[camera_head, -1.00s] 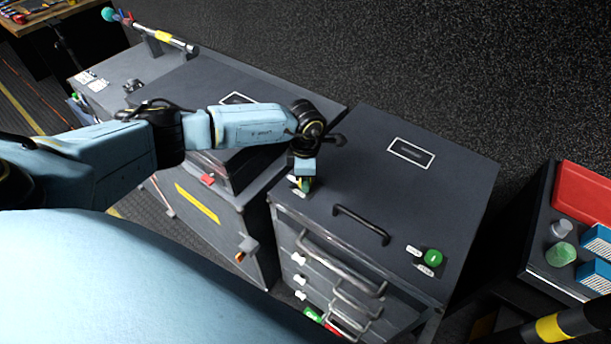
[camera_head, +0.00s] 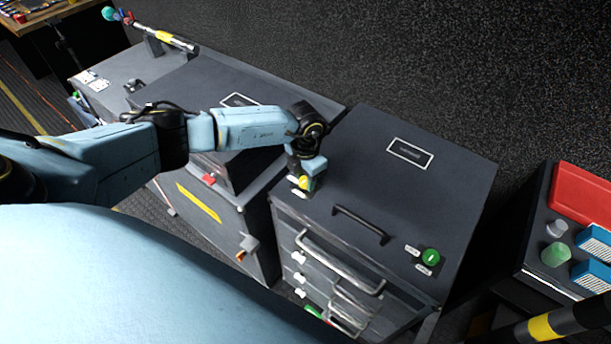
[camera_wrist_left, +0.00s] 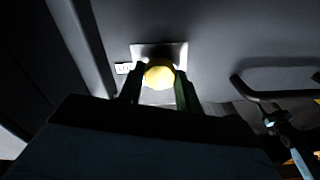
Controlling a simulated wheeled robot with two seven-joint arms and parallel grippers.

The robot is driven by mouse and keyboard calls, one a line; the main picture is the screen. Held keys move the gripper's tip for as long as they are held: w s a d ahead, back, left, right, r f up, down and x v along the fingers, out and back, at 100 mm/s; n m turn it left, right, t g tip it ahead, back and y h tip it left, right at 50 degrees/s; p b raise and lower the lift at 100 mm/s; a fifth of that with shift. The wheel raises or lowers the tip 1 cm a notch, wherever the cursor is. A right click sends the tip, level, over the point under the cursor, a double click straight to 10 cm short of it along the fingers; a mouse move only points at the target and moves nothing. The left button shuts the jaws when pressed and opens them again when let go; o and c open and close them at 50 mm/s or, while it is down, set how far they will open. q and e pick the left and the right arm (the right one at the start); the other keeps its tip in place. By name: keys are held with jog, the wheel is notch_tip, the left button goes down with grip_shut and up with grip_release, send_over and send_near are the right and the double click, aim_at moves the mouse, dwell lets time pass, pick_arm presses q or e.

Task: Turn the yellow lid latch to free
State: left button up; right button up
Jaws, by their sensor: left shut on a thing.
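The yellow lid latch (camera_head: 305,183) is a round knob near the front left corner of the dark grey cabinet lid (camera_head: 430,190). My left gripper (camera_head: 304,182) points down onto it from above and hides part of it. In the left wrist view the yellow latch (camera_wrist_left: 159,74) sits on a pale plate between the two fingers of my left gripper (camera_wrist_left: 159,88), which are shut on it. A small label shows beside the latch there; I cannot read which way the latch is turned. My right gripper is not in view.
A green knob (camera_head: 431,257) with labels sits near the lid's front right corner. A black handle (camera_head: 361,224) stands up at the lid's front edge. Drawers with grey handles are below. A red case (camera_head: 585,192) and blue boxes are at right.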

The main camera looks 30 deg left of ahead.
aim_at(305, 180)
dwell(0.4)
pick_arm(q)
jog(key=o, duration=1)
notch_tip(305, 180, up, 14)
jog(key=shift+f, duration=0.25)
